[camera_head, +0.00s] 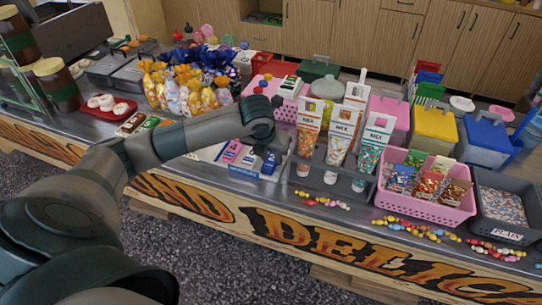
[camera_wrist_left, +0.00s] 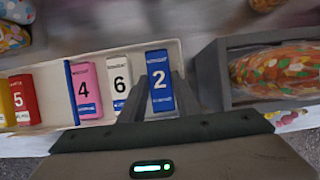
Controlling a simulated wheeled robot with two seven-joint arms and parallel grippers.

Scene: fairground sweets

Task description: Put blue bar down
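The blue bar (camera_wrist_left: 159,75), marked 2, is between the fingers of my left gripper (camera_wrist_left: 160,95) in the left wrist view, and the fingers appear to touch both its sides. In the head view the blue bar (camera_head: 270,163) shows just below my left gripper (camera_head: 266,140), at the right end of the white tray (camera_head: 230,173). In the wrist view it is beside a white bar (camera_wrist_left: 118,78) marked 6, over the right end of the tray (camera_wrist_left: 48,55). Whether its bottom touches the tray is hidden. My right gripper is in neither view.
A grey rack (camera_head: 330,176) with upright MIX bags stands close on the right. Loose sweets (camera_head: 320,201) lie at the counter's front edge.

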